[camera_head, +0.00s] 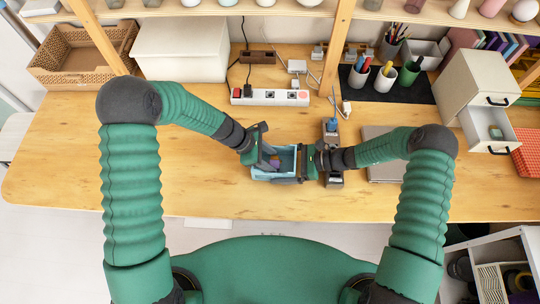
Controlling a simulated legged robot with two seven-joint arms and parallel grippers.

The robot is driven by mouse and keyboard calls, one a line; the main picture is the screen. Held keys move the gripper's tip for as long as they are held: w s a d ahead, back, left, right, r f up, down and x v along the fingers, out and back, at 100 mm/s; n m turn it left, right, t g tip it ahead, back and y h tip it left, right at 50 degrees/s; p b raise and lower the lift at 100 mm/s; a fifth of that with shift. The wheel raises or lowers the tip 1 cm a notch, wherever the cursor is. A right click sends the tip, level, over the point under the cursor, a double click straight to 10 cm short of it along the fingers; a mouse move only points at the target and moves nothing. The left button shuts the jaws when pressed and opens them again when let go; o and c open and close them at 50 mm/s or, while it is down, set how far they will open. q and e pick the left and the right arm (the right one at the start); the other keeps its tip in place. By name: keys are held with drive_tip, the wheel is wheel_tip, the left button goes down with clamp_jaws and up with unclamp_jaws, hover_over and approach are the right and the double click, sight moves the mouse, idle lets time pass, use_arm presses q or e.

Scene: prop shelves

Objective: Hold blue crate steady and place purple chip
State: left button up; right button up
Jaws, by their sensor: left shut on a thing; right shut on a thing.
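The light blue crate (287,158) sits on the wooden table near its front edge, between my two grippers. My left gripper (267,158) reaches in from the left over the crate's left part and is shut on a small purple piece (274,162), which looks like the purple chip. Whether the chip touches the crate floor cannot be told. My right gripper (302,163) is at the crate's right side and is shut, apparently on the crate's right wall. Its fingertips are small and partly hidden.
A dark device (332,179) stands just right of the crate, under my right forearm. A laptop-like grey slab (383,171) lies farther right. A power strip (270,97) lies behind the crate. Pen cups (384,81) and a drawer box (473,88) stand at right.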

use_arm(q)
drive_tip(key=shift+f, duration=0.1)
drive_tip(key=o, duration=1.5)
drive_tip(key=d+v, duration=0.1)
drive_tip(key=v, duration=0.5)
drive_tip(key=d+r+v, duration=0.1)
drive_tip(key=v, duration=0.5)
drive_tip(key=d+r+v, duration=0.1)
drive_tip(key=v, duration=0.4)
drive_tip(key=shift+w+a+r, duration=0.1)
drive_tip(key=shift+w+r, duration=0.15)
drive_tip(key=shift+r, duration=0.15)
use_arm(e)
drive_tip(key=o, duration=0.9)
